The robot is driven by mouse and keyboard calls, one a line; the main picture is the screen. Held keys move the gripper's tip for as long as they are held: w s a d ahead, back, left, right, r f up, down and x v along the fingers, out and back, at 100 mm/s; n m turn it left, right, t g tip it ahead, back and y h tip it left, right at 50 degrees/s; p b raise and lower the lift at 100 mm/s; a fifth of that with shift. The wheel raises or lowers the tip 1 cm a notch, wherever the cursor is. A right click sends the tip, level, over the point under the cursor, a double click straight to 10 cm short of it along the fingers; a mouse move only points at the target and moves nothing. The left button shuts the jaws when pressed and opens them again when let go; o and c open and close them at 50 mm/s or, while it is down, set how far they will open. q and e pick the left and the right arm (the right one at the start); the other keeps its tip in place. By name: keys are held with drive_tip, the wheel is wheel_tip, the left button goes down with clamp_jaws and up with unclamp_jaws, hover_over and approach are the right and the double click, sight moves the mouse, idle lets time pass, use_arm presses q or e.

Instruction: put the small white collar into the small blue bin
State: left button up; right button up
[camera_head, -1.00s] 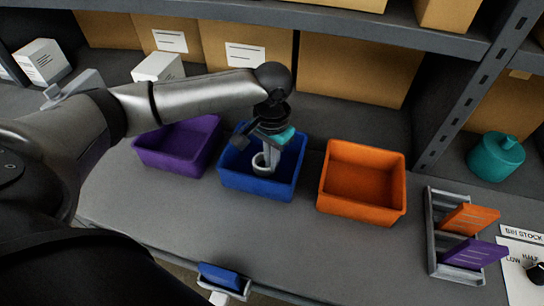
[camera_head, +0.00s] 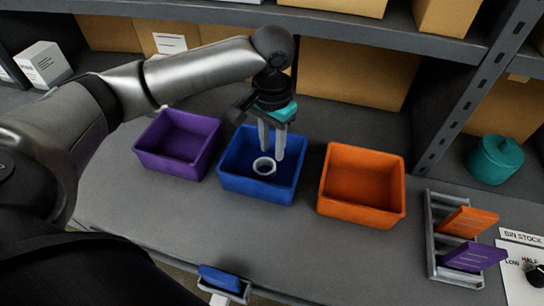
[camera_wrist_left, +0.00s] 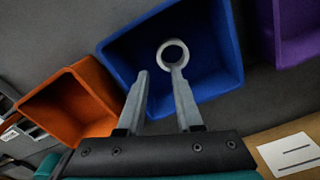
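The small white collar (camera_head: 263,166) is a short ring inside the small blue bin (camera_head: 256,190). In the left wrist view, the collar (camera_wrist_left: 172,42) appears against the inside of the blue bin (camera_wrist_left: 225,75), just past one fingertip. My left gripper (camera_head: 272,155) is over the blue bin with its fingers pointing down and spread apart. In the left wrist view, the left gripper (camera_wrist_left: 158,72) has nothing between its fingers. One fingertip slightly overlaps the collar's edge in that view; I cannot tell if they touch. My right gripper is not in view.
A purple bin (camera_head: 178,146) stands left of the blue one and an orange bin (camera_head: 362,187) stands right. A grey rack (camera_head: 440,268) with orange and purple cards is farther right. A teal canister (camera_head: 495,158) and cardboard boxes are behind. Bare bench lies in front of the bins.

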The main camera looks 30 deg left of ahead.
use_arm(q)
wheel_tip(320, 180, up, 7)
drive_tip(key=shift+f+p, duration=0.15)
drive_tip(key=shift+p, duration=0.3)
